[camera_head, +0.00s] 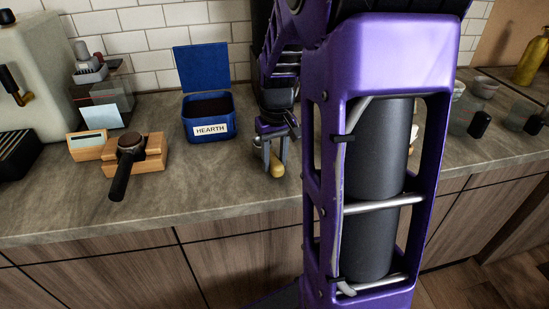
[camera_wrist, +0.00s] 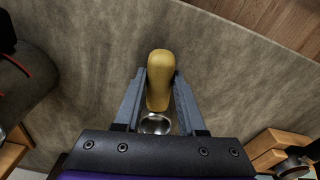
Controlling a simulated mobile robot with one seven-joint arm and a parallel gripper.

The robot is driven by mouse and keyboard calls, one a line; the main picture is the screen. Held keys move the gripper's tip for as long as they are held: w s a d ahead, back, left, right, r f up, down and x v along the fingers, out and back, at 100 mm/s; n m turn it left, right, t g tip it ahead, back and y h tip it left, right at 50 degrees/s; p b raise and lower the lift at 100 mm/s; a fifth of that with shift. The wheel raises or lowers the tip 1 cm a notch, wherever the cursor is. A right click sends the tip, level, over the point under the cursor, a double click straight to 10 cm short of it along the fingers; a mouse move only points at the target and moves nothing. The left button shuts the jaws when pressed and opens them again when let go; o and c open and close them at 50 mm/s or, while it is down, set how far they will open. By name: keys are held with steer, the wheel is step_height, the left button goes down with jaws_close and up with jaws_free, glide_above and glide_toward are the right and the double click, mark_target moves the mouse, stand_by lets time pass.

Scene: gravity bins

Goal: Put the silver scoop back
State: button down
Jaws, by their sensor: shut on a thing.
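My gripper (camera_head: 273,150) is low over the counter, right of the blue tin, in the head view. It is shut on the silver scoop. In the wrist view the scoop's yellow handle (camera_wrist: 159,75) lies between the two fingers (camera_wrist: 158,100), and its round silver bowl (camera_wrist: 155,124) shows near the palm. In the head view the yellow handle (camera_head: 276,166) hangs below the fingers. I cannot tell whether it touches the counter. The blue tin (camera_head: 198,116) is labelled HEARTH, its lid (camera_head: 202,66) is up, and dark grounds (camera_head: 208,106) show inside.
A wooden stand (camera_head: 150,165) with a portafilter (camera_head: 128,160) sits left of the tin. Glass vessels (camera_head: 468,120) stand at the right. My arm hides part of the counter (camera_head: 235,185); its front strip is clear.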

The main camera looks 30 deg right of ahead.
steer(key=shift+f, duration=0.35)
steer(key=shift+c, duration=2.1)
jaws_free()
steer(key=shift+r, duration=0.1)
step_height(320, 180, up, 17)
steer(key=s+p, duration=0.1)
steer(key=p, duration=0.2)
steer(key=shift+s+r, duration=0.1)
